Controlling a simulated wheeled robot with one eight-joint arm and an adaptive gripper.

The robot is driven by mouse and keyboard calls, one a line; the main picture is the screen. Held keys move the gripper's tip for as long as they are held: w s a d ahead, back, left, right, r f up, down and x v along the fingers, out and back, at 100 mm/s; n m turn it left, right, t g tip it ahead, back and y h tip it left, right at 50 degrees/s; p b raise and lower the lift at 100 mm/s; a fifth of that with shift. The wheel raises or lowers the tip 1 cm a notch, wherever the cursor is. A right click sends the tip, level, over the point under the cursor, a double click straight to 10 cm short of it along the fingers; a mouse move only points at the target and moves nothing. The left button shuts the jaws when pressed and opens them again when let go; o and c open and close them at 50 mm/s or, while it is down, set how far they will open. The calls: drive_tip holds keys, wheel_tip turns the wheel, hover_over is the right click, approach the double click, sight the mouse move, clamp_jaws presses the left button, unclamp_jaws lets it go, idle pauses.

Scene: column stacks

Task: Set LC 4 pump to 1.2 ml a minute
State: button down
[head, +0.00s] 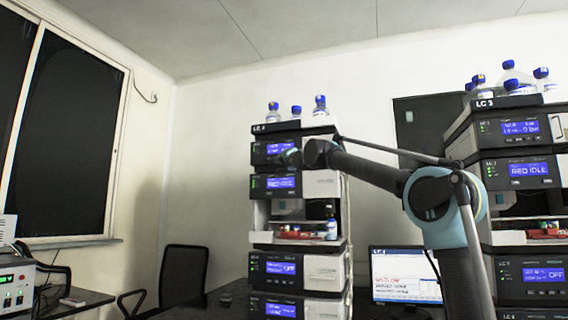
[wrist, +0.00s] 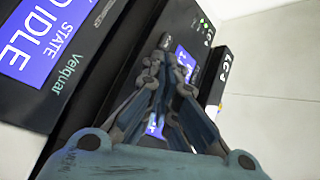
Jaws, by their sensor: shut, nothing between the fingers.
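The left column stack (head: 323,185) has a top label whose number I cannot read clearly. Its top module (head: 258,152) and the module below (head: 257,187) have lit blue screens. My gripper (head: 287,157) is in front of these upper modules, covering part of their fronts. In the wrist view my gripper (wrist: 166,48) is shut and empty, its fingertips close to a dark front panel with a blue screen (wrist: 186,62); I cannot tell whether they touch. A nearer panel reads "IDLE" and "STATE" on its screen (wrist: 35,35). No flow value is legible.
Another stack, labelled LC 3 (head: 484,103), stands at the right. Blue-capped bottles (head: 320,105) stand on both stacks. A monitor (head: 405,275) is between them. A chair (head: 184,275) is at the left. Open wall space lies left of the left stack.

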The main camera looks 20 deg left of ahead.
drive_tip(key=shift+w, duration=0.4)
idle(0.4)
drive_tip(key=shift+s, duration=0.85)
drive_tip(key=shift+s, duration=0.1)
drive_tip(key=s, duration=0.4)
drive_tip(key=shift+s+a, duration=0.2)
drive_tip(key=shift+s, duration=0.2)
idle(2.0)
drive_tip(key=shift+s+d+n+g+h, duration=0.15)
drive_tip(key=shift+s+n+g+h, duration=0.45)
drive_tip(key=shift+s+n+g, duration=0.4)
drive_tip(key=shift+s+d+n+g+h, duration=0.1)
drive_tip(key=shift+s+n+g+h, duration=0.55)
drive_tip(key=shift+n, duration=0.55)
